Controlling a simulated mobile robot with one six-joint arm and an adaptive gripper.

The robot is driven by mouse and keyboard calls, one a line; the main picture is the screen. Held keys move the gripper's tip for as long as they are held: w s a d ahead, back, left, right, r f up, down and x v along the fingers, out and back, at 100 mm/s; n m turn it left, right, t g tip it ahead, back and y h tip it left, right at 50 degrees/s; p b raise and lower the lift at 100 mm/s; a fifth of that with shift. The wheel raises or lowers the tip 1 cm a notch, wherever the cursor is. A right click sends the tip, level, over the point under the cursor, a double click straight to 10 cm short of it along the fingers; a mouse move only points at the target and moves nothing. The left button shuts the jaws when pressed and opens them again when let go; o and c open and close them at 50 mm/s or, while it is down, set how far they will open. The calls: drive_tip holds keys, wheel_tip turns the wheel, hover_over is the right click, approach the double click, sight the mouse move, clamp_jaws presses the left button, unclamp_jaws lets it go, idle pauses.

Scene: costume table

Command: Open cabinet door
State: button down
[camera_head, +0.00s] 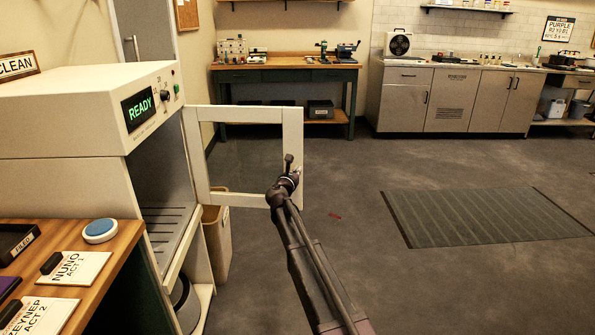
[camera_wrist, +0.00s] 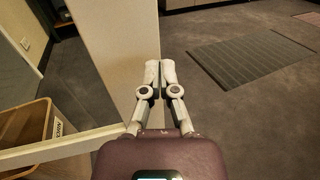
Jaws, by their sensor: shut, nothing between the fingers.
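The cabinet (camera_head: 75,110) at the left is cream, with a lit READY display. Its door (camera_head: 293,135), a cream frame around a clear pane, stands swung wide open, to the right of the cabinet. The cabinet's inside (camera_head: 165,190) shows a slatted floor. My gripper (camera_head: 288,160) is at the door's lower right part in the head view. In the wrist view, my gripper (camera_wrist: 157,93) is shut with its fingertips together and nothing between them. A pale door frame bar (camera_wrist: 121,70) is just left of the fingers; I cannot tell whether they touch.
A tan bin (camera_head: 217,240) stands below the door. A wooden counter (camera_head: 120,245) with cards and a blue button (camera_head: 100,230) is at the front left. Workbenches line the back wall.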

drive_tip(key=s, duration=1.3)
drive_tip(key=shift+a, duration=0.3)
drive_tip(key=s+d+f+m+g+h, duration=0.1)
drive_tip(key=s+d+f+m+g, duration=0.4)
drive_tip(key=d+m, duration=0.4)
drive_tip(key=s+d+f+m+g+h, duration=0.1)
drive_tip(key=s+d+f+m+g, duration=0.35)
drive_tip(key=s+d+m, duration=0.5)
drive_tip(key=s+d+f+m+g+y, duration=0.3)
drive_tip(key=s+f+m+g+y, duration=0.15)
drive_tip(key=s+m, duration=0.4)
drive_tip(key=s+d+f+m+g+y, duration=0.3)
drive_tip(key=s+f+m, duration=0.25)
drive_tip(key=s, duration=0.55)
wheel_tip(320, 180, up, 29)
drive_tip(key=p, duration=2.8)
drive_tip(key=shift+w, duration=0.25)
